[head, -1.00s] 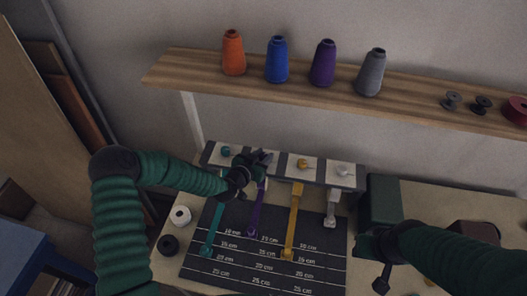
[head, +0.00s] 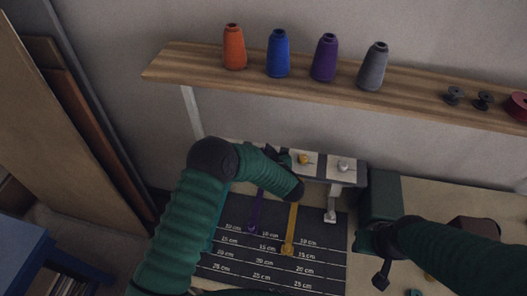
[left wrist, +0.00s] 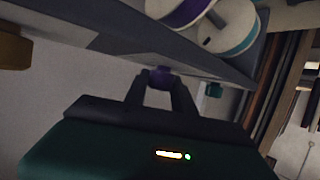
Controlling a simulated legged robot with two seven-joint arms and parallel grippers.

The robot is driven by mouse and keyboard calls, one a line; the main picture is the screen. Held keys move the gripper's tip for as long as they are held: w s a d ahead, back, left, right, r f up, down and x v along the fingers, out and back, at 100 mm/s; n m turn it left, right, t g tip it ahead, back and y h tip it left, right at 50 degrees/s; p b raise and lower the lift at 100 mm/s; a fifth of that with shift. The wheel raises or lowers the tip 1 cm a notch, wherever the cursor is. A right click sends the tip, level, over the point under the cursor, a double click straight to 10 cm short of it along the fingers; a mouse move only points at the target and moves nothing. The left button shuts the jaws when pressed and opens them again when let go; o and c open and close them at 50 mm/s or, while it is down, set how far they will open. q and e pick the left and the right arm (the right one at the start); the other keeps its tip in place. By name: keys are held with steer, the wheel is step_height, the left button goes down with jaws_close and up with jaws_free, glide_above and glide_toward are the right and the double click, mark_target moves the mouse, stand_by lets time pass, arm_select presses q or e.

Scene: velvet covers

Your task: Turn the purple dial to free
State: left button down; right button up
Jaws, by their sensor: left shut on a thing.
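The purple dial (left wrist: 161,75) shows between the two fingertips of my left gripper (left wrist: 162,84) in the left wrist view. The gripper is shut on it. In the head view my left arm covers the purple dial and most of that gripper. The dial's setting and any marks around it cannot be read. The purple strip (head: 257,210) hangs from the dial housing (head: 320,168) over the dark measuring board. My right gripper (head: 368,243) is at the lower right, apart from the housing; its finger opening is unclear.
A yellow dial (head: 304,159) and a white dial (head: 343,166) stand right of the left gripper. A yellow strip (head: 291,230) and a white strip (head: 332,205) hang below. A green box (head: 382,193) stands right of the housing. A shelf (head: 200,62) with cones runs above.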

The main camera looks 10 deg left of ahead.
arm_select(q)
steer(key=shift+d+n+g+y, duration=0.1)
steer(key=shift+n+g+y, duration=0.4)
steer(key=shift+n, duration=0.2)
steer(key=c, duration=1.4)
jaws_free()
steer(key=o, duration=0.4)
steer(key=shift+d, duration=0.1)
steer(key=shift+c, duration=0.2)
steer(key=b+v, duration=0.3)
steer(key=v, duration=1.4)
steer(key=shift+w+f, duration=0.15)
